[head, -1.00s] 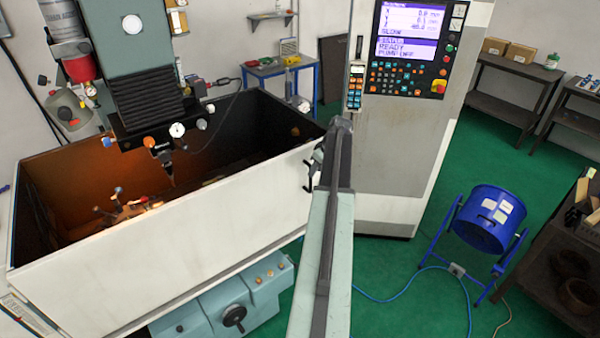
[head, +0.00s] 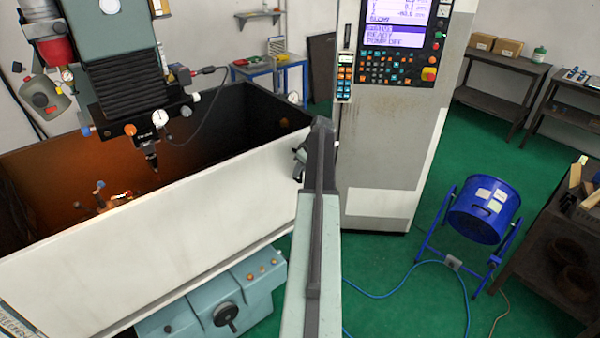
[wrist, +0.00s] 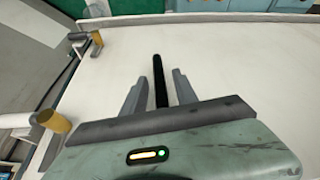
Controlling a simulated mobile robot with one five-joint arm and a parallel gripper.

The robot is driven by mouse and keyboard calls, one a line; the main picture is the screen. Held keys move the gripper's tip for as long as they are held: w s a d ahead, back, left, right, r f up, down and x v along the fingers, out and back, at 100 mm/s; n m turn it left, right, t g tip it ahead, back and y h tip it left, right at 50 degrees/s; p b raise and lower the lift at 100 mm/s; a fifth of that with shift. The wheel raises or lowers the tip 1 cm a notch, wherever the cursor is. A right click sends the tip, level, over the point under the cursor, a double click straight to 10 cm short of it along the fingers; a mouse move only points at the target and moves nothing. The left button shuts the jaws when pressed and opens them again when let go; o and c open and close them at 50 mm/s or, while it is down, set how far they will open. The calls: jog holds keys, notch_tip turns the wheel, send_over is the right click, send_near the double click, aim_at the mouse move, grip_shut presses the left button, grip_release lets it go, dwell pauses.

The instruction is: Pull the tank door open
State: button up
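The tank door (head: 180,235) is the long white front panel of the dark, brown-walled tank. It stands in line with the tank front. In the wrist view the white panel (wrist: 235,70) fills most of the picture. A black bar handle (wrist: 158,62) shows against it. My gripper (wrist: 160,76) is open, with one finger on each side of the bar. Gaps show between bar and fingers. The bar's near end is hidden behind my gripper body. In the head view my arm covers the panel's right end, and the fingers cannot be made out clearly.
A control console (head: 390,110) stands just right of the tank. A blue drum fan (head: 483,210) with a blue cable stands on the green floor. Dark shelving (head: 545,265) is at right. Two yellow-brown cylinders (wrist: 97,38) (wrist: 55,122) sit along the panel's left edge in the wrist view.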

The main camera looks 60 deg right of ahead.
grip_shut()
dwell(1.2)
